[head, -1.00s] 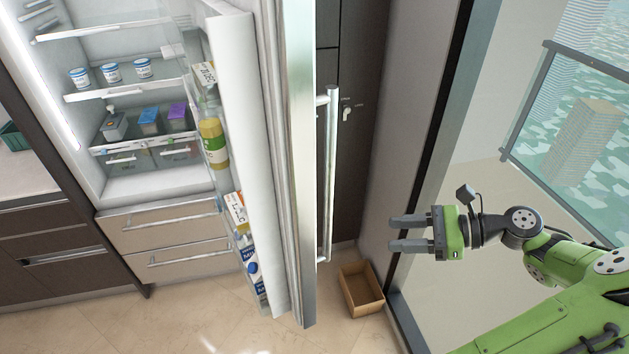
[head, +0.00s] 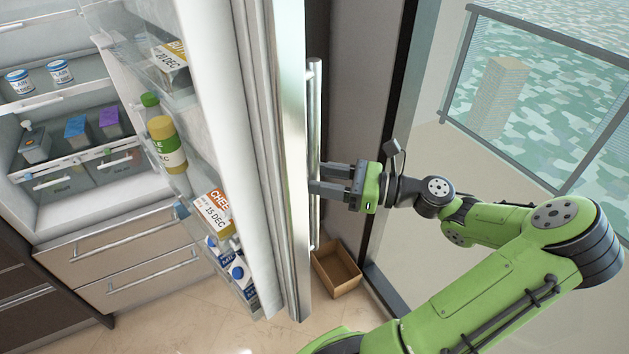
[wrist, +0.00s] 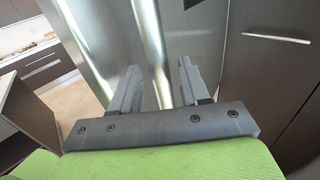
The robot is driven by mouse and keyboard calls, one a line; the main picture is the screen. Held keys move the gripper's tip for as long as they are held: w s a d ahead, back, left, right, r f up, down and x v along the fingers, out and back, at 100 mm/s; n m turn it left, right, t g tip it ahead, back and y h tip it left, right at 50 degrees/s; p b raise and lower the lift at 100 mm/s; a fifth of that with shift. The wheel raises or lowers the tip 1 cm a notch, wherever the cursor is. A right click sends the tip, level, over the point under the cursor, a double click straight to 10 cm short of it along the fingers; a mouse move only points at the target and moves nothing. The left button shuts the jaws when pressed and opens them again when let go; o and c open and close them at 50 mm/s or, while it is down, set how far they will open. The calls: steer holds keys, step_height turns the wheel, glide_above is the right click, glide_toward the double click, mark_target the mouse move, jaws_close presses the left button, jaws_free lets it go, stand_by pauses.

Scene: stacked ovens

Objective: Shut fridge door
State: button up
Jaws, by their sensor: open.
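The fridge door (head: 286,130) stands wide open, its edge and silver outer side towards me and its loaded shelves facing left. Its long vertical handle (head: 314,110) is on the outer side. My gripper (head: 318,179) is open, pointing left, with its fingertips at the handle in the head view; I cannot tell whether they touch it.
The door shelves hold bottles (head: 166,144) and cartons (head: 213,212). A small brown open box (head: 336,268) stands on the floor below my gripper. Closed drawers (head: 138,270) sit under the fridge. A large window (head: 520,90) is at the right.

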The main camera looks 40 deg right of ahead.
steer(key=shift+x, duration=1.1)
steer(key=shift+s, duration=0.1)
steer(key=shift+c, duration=0.2)
jaws_close()
